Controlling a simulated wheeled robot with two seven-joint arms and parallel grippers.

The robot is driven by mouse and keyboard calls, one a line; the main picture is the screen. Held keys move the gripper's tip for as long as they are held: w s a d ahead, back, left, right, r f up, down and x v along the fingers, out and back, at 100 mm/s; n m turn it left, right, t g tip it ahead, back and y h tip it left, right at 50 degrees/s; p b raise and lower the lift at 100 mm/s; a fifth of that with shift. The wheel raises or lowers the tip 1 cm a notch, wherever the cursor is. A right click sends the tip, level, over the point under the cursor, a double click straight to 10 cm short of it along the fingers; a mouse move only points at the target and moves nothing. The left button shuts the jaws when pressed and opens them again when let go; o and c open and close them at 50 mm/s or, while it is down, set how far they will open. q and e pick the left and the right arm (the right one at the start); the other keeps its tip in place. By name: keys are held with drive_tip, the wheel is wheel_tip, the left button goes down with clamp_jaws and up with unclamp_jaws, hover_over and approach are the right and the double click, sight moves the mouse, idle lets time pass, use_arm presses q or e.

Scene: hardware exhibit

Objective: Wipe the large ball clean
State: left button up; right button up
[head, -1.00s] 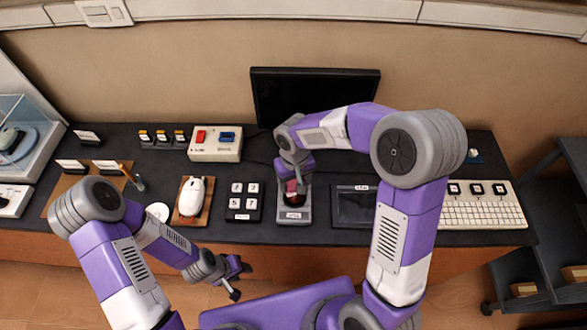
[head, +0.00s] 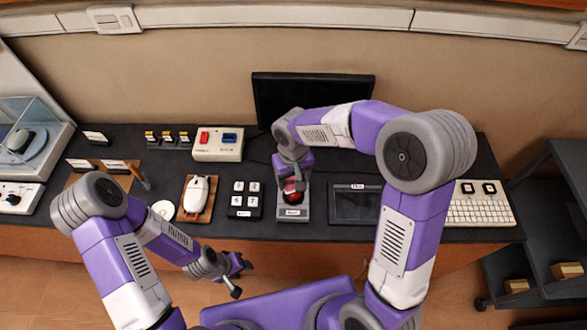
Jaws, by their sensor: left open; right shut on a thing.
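The large ball (head: 293,198) is dark red and sits in a grey trackball housing (head: 293,213) with a white label at its front. My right gripper (head: 292,184) reaches down over the housing from behind. It is shut on a small pinkish cloth-like thing (head: 289,187), mostly hidden by the fingers, at the ball's upper side. I cannot tell whether this thing touches the ball. My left gripper (head: 241,276) is open and empty, low in front of the table edge.
A keypad block (head: 245,199) and a white mouse on a wooden board (head: 197,198) stand left of the housing. A dark tablet (head: 354,204) stands close on its right, with a keyboard (head: 480,208) beyond. A black monitor (head: 312,90) stands behind.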

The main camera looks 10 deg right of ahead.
drive_tip(key=shift+r+p, duration=0.55)
drive_tip(key=shift+r, duration=0.5)
